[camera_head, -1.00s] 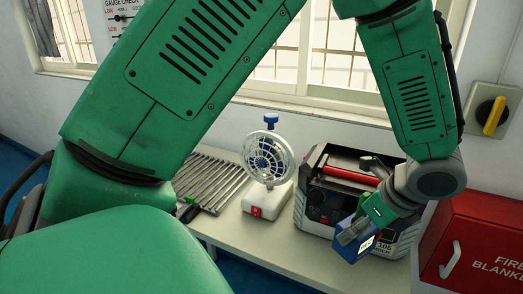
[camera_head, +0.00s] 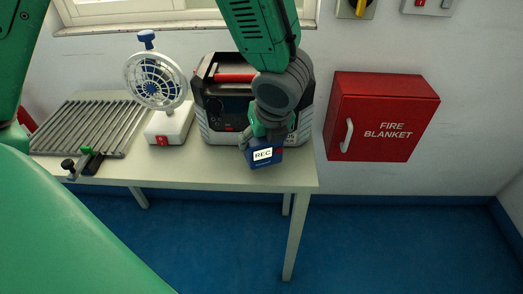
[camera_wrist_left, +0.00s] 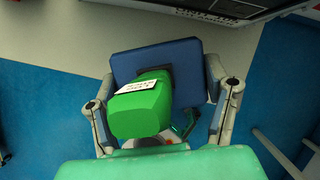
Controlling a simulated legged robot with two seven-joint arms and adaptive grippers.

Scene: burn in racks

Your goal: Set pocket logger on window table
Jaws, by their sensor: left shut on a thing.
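The pocket logger is a small dark blue box (camera_head: 275,161) with a white REC label. My left gripper (camera_head: 262,139) comes down from above and is shut on it. In the left wrist view, the blue box (camera_wrist_left: 185,55) sits between the two fingers of my left gripper (camera_wrist_left: 160,90), partly hidden behind a green block with a white label. The window table (camera_head: 215,172) is a pale table under the window. The logger shows over its right front part; I cannot tell whether it touches the top. My right gripper is not in view.
A black and grey power unit (camera_head: 222,115) with a red handle stands right behind the logger. A white fan (camera_head: 170,125) and a ribbed metal rack (camera_head: 95,125) stand to the left. A red fire blanket box (camera_head: 380,115) hangs on the wall at right. Bare tabletop shows in front.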

